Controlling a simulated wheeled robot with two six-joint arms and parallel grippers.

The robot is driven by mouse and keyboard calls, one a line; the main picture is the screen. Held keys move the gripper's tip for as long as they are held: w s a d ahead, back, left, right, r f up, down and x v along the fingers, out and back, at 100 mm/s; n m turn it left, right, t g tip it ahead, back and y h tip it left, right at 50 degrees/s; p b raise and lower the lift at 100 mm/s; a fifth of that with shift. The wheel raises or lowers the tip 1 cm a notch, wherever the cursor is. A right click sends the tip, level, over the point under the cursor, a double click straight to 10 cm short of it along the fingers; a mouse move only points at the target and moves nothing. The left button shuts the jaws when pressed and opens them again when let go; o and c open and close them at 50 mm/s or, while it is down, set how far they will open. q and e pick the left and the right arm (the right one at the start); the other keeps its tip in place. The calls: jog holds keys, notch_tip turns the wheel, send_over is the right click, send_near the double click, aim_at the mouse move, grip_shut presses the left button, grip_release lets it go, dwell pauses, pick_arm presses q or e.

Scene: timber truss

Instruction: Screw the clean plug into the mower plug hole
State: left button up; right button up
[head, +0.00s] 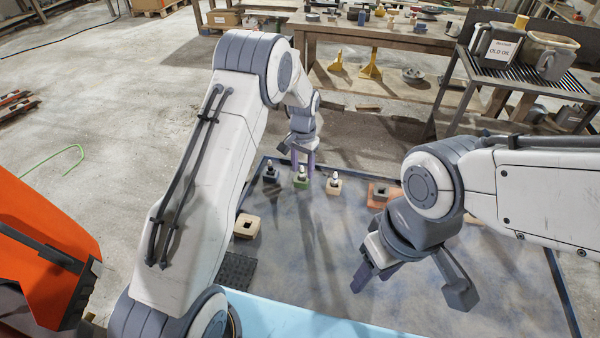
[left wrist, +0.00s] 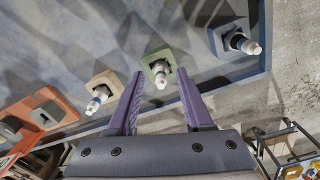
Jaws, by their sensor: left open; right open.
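Three white-topped plugs stand upright in small square blocks on the grey mat: one in a green block (head: 301,183), one in a tan block (head: 334,187) and one in a dark blue-grey block (head: 270,178). I cannot tell which plug is the clean one. My left gripper (head: 303,165) is open and empty, close over the green block. In the left wrist view the green block's plug (left wrist: 161,77) shows between its fingertips, apart from both. An orange plate (head: 376,198) carries a block with a dark hole, possibly the mower hole. My right gripper (head: 374,277) is open and empty over the mat's right part.
A tan block with a square hole (head: 246,226) sits at the mat's left. A dark ridged pad (head: 236,270) lies below it. A workbench (head: 400,36) stands behind, and a rack with an old-oil container (head: 500,48) is at back right. The mat's middle is clear.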

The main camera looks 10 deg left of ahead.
aim_at(303, 166)
pick_arm(q)
jog(key=shift+a, duration=0.1)
grip_shut()
jog(key=shift+r, duration=0.1)
jog(key=shift+r, duration=0.6)
notch_tip(303, 166, up, 3)
jog(key=shift+b, duration=0.65)
jog(key=s+d+r+b, duration=0.1)
jog(key=s+d+r, duration=0.1)
jog(key=d, duration=0.3)
jog(key=s+d+r, duration=0.2)
jog(key=d+r, duration=0.2)
jog(key=d, duration=0.2)
jog(key=shift+r+b, duration=0.35)
jog(key=c, duration=0.8)
grip_release()
jog(key=shift+s, duration=0.1)
grip_shut()
